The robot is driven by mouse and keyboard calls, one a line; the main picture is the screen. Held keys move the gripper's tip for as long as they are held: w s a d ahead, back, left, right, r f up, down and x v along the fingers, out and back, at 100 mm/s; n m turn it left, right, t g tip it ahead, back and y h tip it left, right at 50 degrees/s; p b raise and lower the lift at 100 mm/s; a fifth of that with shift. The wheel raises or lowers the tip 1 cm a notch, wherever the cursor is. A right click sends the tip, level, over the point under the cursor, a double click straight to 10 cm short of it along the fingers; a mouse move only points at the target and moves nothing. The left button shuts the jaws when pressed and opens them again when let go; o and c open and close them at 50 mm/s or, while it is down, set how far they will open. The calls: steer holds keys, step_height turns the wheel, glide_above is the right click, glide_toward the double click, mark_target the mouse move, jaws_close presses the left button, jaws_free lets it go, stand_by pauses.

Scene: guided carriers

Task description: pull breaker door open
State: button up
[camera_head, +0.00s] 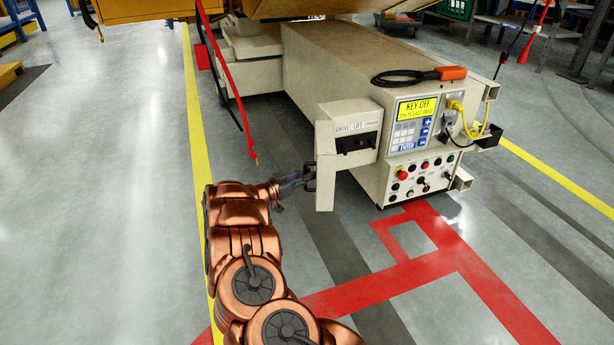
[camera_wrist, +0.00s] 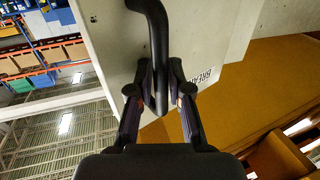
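The breaker door is a beige panel (camera_head: 325,172) on the left side of the carrier's end box. In the wrist view the door (camera_wrist: 112,40) fills the top, with a partly hidden label (camera_wrist: 205,76) starting "BREA". A black bowed handle (camera_wrist: 157,35) stands out from it. My gripper (camera_wrist: 160,88) has one finger on each side of the handle and looks closed on it. In the head view my gripper (camera_head: 298,181) reaches the door's left side; the handle is hard to make out there.
The beige carrier (camera_head: 335,62) has a keypad panel (camera_head: 412,122) reading "KEY OFF" and a "DRIVE-LIFT" box (camera_head: 358,130). A red cable (camera_head: 232,85) hangs left of it. A black cable with an orange plug (camera_head: 452,73) lies on top. The floor at left (camera_head: 100,190) is clear.

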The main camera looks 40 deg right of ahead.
steer(key=shift+o, duration=0.4)
steer(key=shift+a, duration=0.15)
steer(key=a, duration=1.2)
